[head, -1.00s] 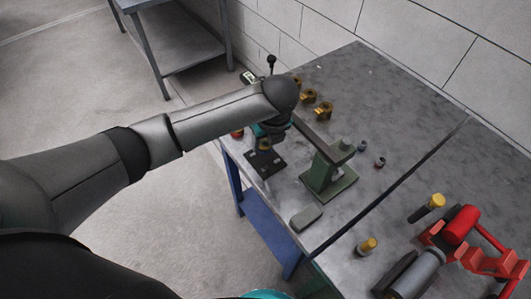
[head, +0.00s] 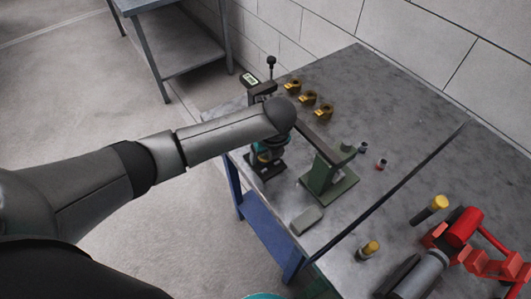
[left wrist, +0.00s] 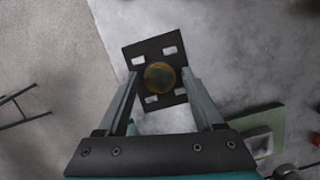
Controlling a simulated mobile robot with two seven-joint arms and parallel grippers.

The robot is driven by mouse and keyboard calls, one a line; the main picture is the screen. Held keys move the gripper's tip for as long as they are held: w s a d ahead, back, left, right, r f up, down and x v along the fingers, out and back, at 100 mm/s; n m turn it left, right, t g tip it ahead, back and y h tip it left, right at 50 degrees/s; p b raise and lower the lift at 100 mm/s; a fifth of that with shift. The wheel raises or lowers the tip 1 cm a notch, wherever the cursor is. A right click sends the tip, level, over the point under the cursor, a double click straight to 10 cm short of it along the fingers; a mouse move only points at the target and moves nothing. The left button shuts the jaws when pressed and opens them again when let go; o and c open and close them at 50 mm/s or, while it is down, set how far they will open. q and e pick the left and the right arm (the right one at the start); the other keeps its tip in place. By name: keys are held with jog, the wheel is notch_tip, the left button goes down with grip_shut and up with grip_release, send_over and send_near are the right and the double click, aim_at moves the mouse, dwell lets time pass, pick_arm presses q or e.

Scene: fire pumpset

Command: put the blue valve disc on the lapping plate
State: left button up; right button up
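My left gripper (head: 268,152) is low over a black slotted plate (head: 274,172) at the table's left edge. In the left wrist view its two fingers (left wrist: 161,78) stand apart on either side of a round brass-coloured piece (left wrist: 160,76), with the slotted plate (left wrist: 144,50) behind it. Gaps show beside the piece. A small dark cylinder with a bluish tint (head: 363,147) stands right of the green press; it may be the blue valve disc. A similar red-marked one (head: 382,164) is next to it. I cannot identify the lapping plate for certain. My right gripper is not in view.
The green press (head: 325,180) stands right of my left gripper. Several brass fittings (head: 308,98) line the back. A grey block (head: 306,220) lies at the front edge. Red tooling (head: 463,228) and yellow-capped pieces (head: 368,249) are on the right. The table's back right is clear.

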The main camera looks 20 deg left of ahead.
pick_arm(q)
jog(key=shift+o, duration=0.6)
jog(key=shift+r, duration=0.3)
jog(key=p+v, duration=0.2)
jog(key=v, duration=0.9)
jog(key=shift+r+p, duration=0.3)
jog(key=shift+r, duration=0.1)
